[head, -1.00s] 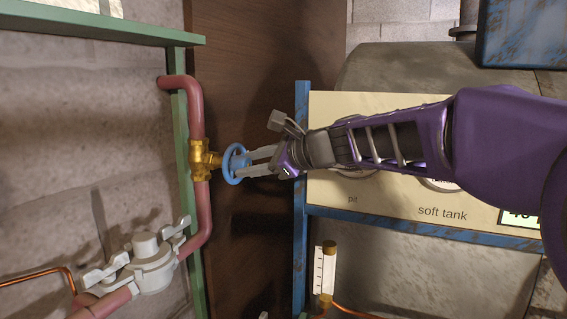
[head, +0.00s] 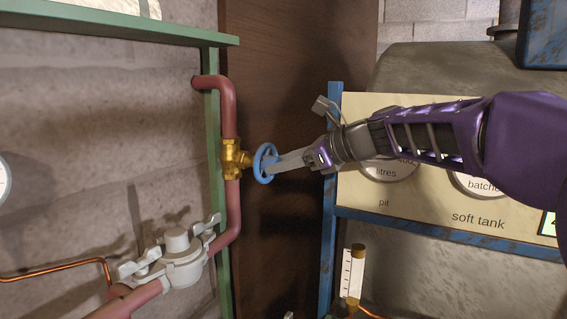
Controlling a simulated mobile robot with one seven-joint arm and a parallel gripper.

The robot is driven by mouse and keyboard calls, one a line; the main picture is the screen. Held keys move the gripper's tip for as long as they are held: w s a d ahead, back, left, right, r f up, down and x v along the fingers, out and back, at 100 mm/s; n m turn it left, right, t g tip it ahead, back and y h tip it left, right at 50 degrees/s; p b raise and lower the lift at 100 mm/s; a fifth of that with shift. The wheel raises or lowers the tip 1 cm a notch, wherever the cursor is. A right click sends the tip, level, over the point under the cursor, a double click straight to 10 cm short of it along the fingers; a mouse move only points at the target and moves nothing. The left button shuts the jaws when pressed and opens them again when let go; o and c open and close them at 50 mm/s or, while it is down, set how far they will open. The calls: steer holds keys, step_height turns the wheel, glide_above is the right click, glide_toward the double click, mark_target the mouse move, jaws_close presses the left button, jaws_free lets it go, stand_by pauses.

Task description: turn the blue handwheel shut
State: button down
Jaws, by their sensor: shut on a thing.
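The blue handwheel (head: 261,164) is a small ring on the right side of a brass valve (head: 234,158), which sits in a red vertical pipe. My gripper (head: 276,164) reaches in from the right and is shut on the handwheel, its grey fingers meeting the wheel's right side. The fingers now overlap in this view, so the far one is mostly hidden. The inside of the grip cannot be seen clearly.
A green post (head: 212,160) stands behind the pipe. A grey-white clamp fitting (head: 177,258) is at lower left. A cream panel (head: 450,200) in a blue frame (head: 331,200) stands at right, behind my arm. A sight gauge (head: 353,272) is below it.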

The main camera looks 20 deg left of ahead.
steer(key=shift+c, duration=2.2)
jaws_free()
steer(key=v, duration=1.7)
steer(key=shift+d, duration=0.2)
steer(key=shift+r, duration=0.1)
